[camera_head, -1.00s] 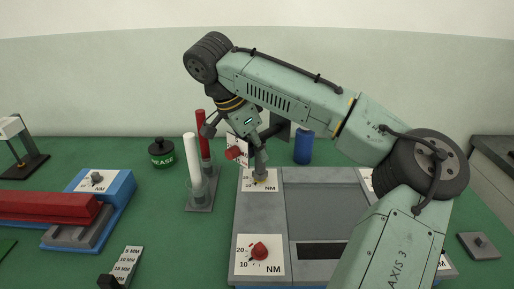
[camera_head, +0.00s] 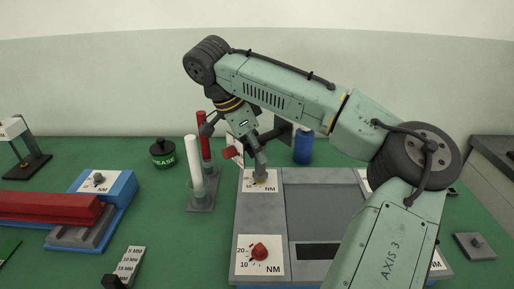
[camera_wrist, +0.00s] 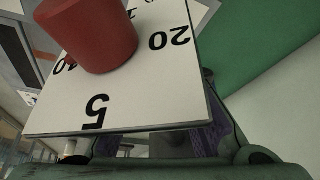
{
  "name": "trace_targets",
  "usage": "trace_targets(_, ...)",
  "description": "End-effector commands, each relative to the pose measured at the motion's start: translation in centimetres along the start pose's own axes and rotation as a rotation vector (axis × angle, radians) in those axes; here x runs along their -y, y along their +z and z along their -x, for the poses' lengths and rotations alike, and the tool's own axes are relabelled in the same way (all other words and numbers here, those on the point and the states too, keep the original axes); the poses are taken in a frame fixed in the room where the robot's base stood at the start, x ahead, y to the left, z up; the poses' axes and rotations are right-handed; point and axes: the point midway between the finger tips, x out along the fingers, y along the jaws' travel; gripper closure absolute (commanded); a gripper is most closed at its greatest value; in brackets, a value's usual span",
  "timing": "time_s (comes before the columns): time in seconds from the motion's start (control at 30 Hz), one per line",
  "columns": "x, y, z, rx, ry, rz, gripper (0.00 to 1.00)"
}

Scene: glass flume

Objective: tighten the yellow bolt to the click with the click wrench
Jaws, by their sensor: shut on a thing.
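My gripper (camera_head: 243,141) is shut on the click wrench (camera_head: 261,158), which points down at the back left of the grey fixture. The wrench carries a white dial plate with a red knob (camera_head: 232,153); in the wrist view the knob (camera_wrist: 92,32) and the numbers 5 and 20 show large. The wrench is tilted, its lower end at the yellow bolt (camera_head: 261,181). The bolt is small and mostly covered by the wrench, so I cannot tell how fully it is seated. A white NM scale plate (camera_head: 252,187) lies around the bolt.
The grey fixture (camera_head: 262,215) also bears a red knob (camera_head: 260,252) on a front scale. A stand with a white rod (camera_head: 194,160) and a red rod (camera_head: 203,130) is close left of my gripper. A grease pot (camera_head: 163,153) and blue cylinder (camera_head: 304,148) stand behind.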

Motion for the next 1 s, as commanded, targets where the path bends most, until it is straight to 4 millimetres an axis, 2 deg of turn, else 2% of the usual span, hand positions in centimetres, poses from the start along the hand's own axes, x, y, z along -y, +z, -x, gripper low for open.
trace_targets(1.0, 0.15, -0.07, 0.19, -0.001, 0.036, -0.092, 1.00)
